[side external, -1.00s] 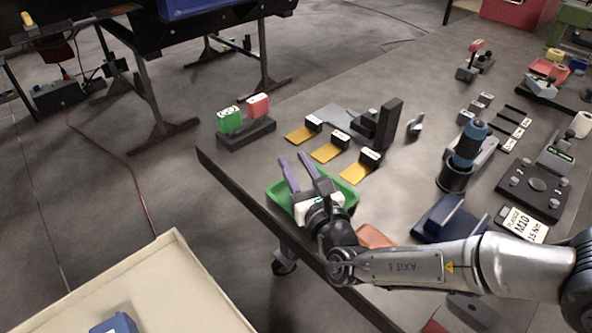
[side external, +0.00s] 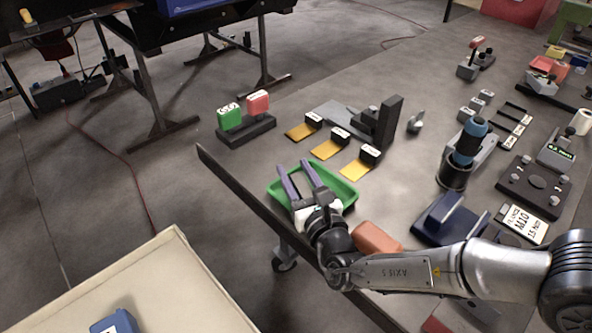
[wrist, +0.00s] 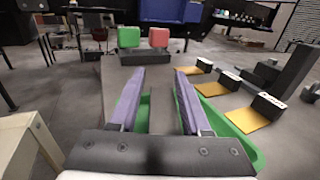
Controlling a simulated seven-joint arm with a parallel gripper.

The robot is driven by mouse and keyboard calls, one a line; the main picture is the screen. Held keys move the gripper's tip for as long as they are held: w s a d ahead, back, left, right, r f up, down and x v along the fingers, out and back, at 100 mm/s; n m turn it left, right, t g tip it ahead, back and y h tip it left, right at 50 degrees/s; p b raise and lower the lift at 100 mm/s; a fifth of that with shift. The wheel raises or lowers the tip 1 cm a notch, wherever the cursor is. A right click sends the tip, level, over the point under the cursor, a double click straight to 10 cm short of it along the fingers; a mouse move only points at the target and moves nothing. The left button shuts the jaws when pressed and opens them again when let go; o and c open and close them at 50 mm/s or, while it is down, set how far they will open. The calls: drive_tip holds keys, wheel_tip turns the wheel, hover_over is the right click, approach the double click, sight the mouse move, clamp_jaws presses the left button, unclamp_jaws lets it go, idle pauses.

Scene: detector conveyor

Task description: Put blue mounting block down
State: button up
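My gripper (side external: 293,166) is open, with its two purple-grey fingers apart and nothing between them. It hangs over the green tray (side external: 349,184) near the table's edge. The wrist view also shows my gripper (wrist: 160,76), with parts of the green tray (wrist: 243,146) between and beside the fingers. A blue block (side external: 116,322) with a pale label lies in the beige bin at the lower left, partly cut off by the picture edge. A dark blue piece (side external: 446,213) rests on the table to the right of my gripper. I cannot tell which one is the mounting block.
Three yellow plates with black blocks (side external: 357,172) lie beyond the tray. Green (side external: 230,117) and red (side external: 258,103) blocks stand on a dark base. The beige bin (side external: 160,262) stands beside the table. An orange-red block (side external: 376,238) lies by my arm.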

drive_tip(key=shift+o, duration=1)
drive_tip(key=v, duration=0.7)
drive_tip(key=r+v, duration=0.1)
drive_tip(key=v, duration=0.2)
drive_tip(key=shift+s+r, duration=0.1)
drive_tip(key=shift+s, duration=0.2)
drive_tip(key=shift+s+d, duration=0.35)
drive_tip(key=shift+s, duration=0.3)
